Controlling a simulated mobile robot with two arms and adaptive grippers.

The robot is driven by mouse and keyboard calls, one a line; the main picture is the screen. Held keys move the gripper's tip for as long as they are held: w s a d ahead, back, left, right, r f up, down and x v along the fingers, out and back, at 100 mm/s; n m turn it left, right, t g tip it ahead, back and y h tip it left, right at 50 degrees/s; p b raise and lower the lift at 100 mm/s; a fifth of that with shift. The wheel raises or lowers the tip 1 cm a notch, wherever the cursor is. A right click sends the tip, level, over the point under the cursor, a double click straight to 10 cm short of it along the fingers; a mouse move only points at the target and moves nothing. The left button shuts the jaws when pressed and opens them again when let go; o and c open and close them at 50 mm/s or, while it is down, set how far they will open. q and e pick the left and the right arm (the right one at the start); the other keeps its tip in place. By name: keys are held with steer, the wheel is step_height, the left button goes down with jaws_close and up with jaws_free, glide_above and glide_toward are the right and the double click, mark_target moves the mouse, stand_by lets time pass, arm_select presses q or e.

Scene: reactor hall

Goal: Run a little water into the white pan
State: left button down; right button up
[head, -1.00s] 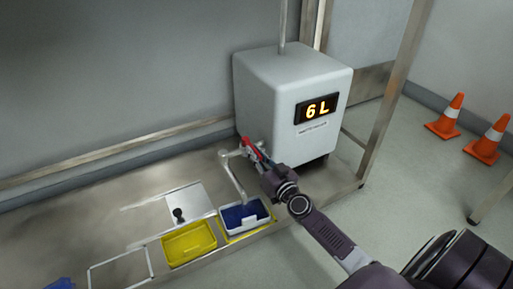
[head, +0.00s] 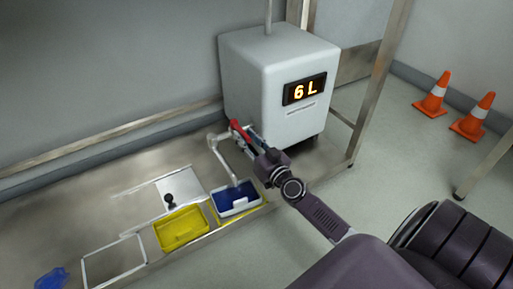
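The white pan (head: 240,211) sits at the front edge of the steel counter, with blue in its bottom. The tap's pale spout (head: 231,168) comes down over it; I cannot make out whether water is running. The tap's red lever (head: 238,130) sticks up by the white tank (head: 268,90), whose display (head: 305,90) reads 6 L. My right gripper (head: 250,142) is at the lever, its fingers overlapping it; I cannot tell whether they are closed on it. My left gripper is not in view.
A yellow pan (head: 182,236) stands left of the white pan, beside a pale plate with a black knob (head: 170,201). An empty outlined square (head: 115,266) and a blue crumpled thing (head: 52,278) lie farther left. Two orange cones (head: 475,115) stand on the floor at right.

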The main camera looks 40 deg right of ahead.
steer(key=s, duration=1)
steer(key=shift+s+a, duration=0.3)
